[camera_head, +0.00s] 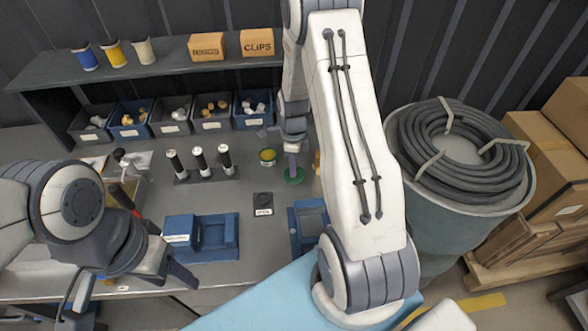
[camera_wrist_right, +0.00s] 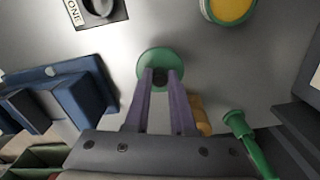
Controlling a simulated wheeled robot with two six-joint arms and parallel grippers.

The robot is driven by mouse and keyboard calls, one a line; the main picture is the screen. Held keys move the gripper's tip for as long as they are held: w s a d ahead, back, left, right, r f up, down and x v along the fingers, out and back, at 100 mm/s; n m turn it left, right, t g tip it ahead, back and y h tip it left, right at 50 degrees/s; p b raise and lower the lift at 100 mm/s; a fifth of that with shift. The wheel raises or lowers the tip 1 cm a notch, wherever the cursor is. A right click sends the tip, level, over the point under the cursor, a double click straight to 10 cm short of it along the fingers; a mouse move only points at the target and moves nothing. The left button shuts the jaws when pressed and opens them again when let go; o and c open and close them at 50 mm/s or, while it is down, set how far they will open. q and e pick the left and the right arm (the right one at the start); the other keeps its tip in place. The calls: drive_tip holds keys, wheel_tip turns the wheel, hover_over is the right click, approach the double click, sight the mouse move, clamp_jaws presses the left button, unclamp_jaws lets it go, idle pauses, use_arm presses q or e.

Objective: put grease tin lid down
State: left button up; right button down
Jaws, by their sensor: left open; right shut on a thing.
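The green round grease tin lid (camera_head: 294,179) is in the grip of my right gripper (camera_head: 293,168). In the right wrist view, my right gripper (camera_wrist_right: 161,80) is shut on a dark knob at the middle of the lid (camera_wrist_right: 150,62). The lid lies flat at or close above the grey bench top; I cannot tell if it touches. The open grease tin (camera_head: 267,156), with yellow contents, stands beside it, and shows at the top of the right wrist view (camera_wrist_right: 230,8). My left gripper (camera_head: 130,285) is open and empty at the lower left, in front of the bench.
A blue fixture (camera_head: 205,238) and a second blue fixture (camera_head: 312,218) stand at the bench front. A small dark labelled plate (camera_head: 263,203) lies between them. A green-handled tool (camera_wrist_right: 240,130) is near the lid. Parts bins (camera_head: 212,112) line the back.

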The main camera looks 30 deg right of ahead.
wheel_tip(320, 180, down, 2)
drive_tip(key=shift+f+p, duration=0.1)
drive_tip(key=shift+p, duration=0.2)
drive_tip(key=shift+f, duration=0.25)
drive_tip(key=shift+f, duration=0.2)
drive_tip(key=c, duration=0.8)
unclamp_jaws()
drive_tip(key=shift+o, duration=0.2)
drive_tip(key=shift+r, duration=0.1)
